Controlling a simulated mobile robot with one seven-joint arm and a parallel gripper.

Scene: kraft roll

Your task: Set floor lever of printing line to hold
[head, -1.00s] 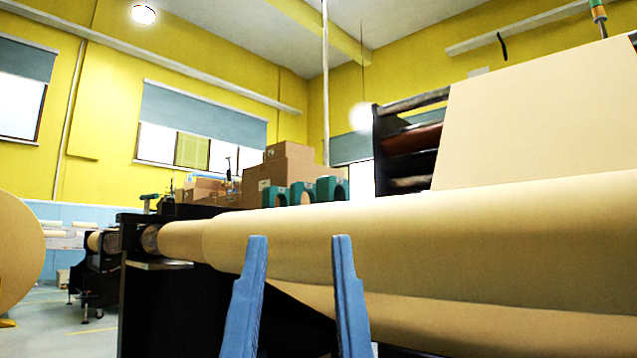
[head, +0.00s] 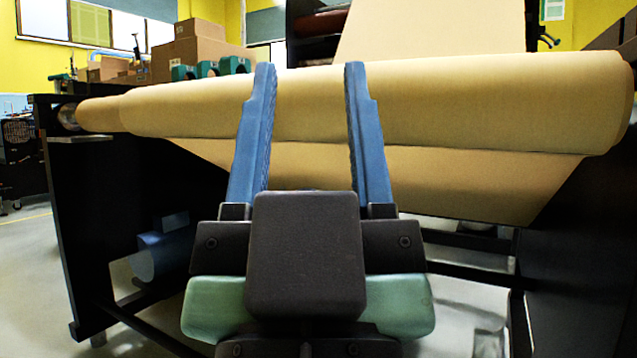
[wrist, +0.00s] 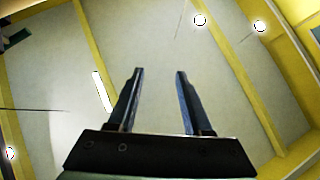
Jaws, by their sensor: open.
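The printing line fills the head view, with a large kraft paper roll (head: 450,105) across a black frame (head: 100,210). I cannot make out a floor lever in any view. My gripper (head: 310,70) is open and empty, its two blue fingers pointing up in front of the roll in the head view. The gripper also shows in the wrist view (wrist: 157,72), with only ceiling and yellow beams beyond it. The gripper and its palm hide part of the frame's lower middle.
A blue cylinder (head: 160,255) sits low inside the frame at the left. Black crossbars (head: 470,240) run low between the side panels. Cardboard boxes (head: 200,52) stand behind the roll. Grey floor (head: 25,250) is clear at the left.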

